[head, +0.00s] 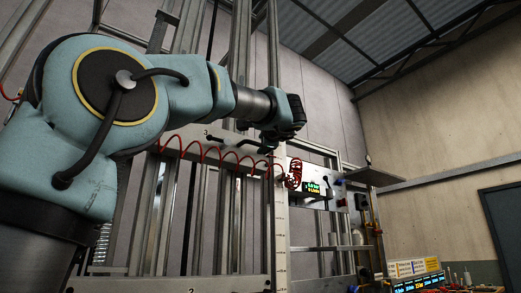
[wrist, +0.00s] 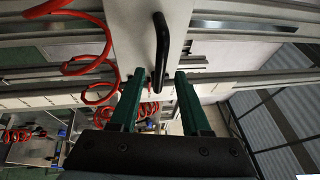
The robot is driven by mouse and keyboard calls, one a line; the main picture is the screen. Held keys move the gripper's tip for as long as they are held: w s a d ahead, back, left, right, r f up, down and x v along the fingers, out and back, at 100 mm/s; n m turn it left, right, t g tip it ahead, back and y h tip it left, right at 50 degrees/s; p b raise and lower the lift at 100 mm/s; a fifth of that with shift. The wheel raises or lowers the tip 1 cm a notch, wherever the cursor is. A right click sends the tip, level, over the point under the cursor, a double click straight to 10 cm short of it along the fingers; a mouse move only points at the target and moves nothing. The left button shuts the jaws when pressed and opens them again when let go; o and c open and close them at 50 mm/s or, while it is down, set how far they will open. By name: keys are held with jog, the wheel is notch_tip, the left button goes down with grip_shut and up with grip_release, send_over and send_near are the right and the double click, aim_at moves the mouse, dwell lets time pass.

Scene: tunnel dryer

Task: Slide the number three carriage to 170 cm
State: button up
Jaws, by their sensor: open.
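The number three carriage (head: 225,146) is a pale horizontal plate with a small "3" at its left end. It spans the upright frame behind my arm. A black bar handle (wrist: 161,45) stands on a pale plate (wrist: 128,25) in the wrist view. My gripper (wrist: 158,75) is open, its two green fingers apart. The handle's lower end shows between the fingertips in that view; no contact is visible. In the head view my gripper (head: 272,136) is at the carriage's right end, its fingers hard to make out. A pale upright scale (head: 281,240) has markings too small to read.
A red coiled hose (head: 215,155) hangs along the carriage and also loops left of my gripper in the wrist view (wrist: 85,65). A panel with a green display (head: 318,187) is right of the scale. Another plate marked "2" (head: 230,284) is below. A bench with displays (head: 418,282) is lower right.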

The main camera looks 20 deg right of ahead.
jog(key=d+b+v, duration=0.1)
jog(key=b+v, duration=0.1)
jog(key=v, duration=0.5)
jog(key=shift+s+a+b, duration=0.3)
jog(key=shift+s+a, duration=0.05)
jog(key=shift+a, duration=0.2)
